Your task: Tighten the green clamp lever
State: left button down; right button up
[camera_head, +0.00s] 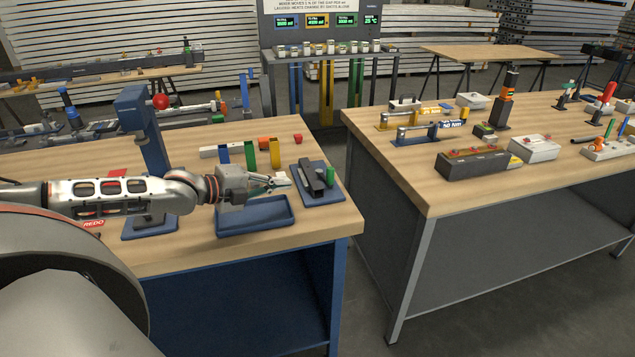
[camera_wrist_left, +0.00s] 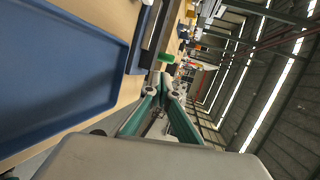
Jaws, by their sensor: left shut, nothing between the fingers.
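The green clamp lever (camera_head: 331,177) stands upright on a blue plate (camera_head: 318,197) at the right end of the near bench, next to a dark bar (camera_head: 311,179). It shows as a green cylinder (camera_wrist_left: 168,58) in the left wrist view, just beyond my fingertips. My left gripper (camera_head: 286,181) is shut and empty. It reaches in from the left over the back edge of a blue tray (camera_head: 256,228), with its tips left of the dark bar and short of the lever. In the left wrist view the gripper (camera_wrist_left: 162,80) points toward the lever with a gap between. My right gripper is not seen.
A blue press-like stand (camera_head: 150,140) with a red ball rises behind my left arm. Blue, green and yellow blocks (camera_head: 275,153) stand behind the tray. A second bench (camera_head: 440,195) with devices is to the right, across a gap.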

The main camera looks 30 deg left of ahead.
aim_at(318, 184)
pick_arm(q)
jog(key=shift+w+d+f+b, duration=0.2)
jog(key=shift+w+b, duration=0.2)
jog(key=shift+b, duration=0.05)
jog(key=shift+w, duration=0.25)
jog(key=shift+b+x, duration=0.9)
jog(key=shift+b, duration=0.25)
jog(key=shift+b+x, duration=0.6)
jog(key=shift+x, duration=0.45)
jog(key=x, duration=0.4)
jog(key=shift+w+d+r, duration=0.25)
jog(key=shift+w+d, duration=0.05)
jog(key=shift+w, duration=0.15)
jog(key=shift+w+d, duration=0.25)
jog(key=shift+w, duration=0.4)
jog(key=shift+w+f, duration=0.1)
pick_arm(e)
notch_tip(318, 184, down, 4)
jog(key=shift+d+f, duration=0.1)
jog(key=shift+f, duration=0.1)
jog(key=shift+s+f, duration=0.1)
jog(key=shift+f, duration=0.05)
pick_arm(q)
jog(key=shift+d, duration=0.1)
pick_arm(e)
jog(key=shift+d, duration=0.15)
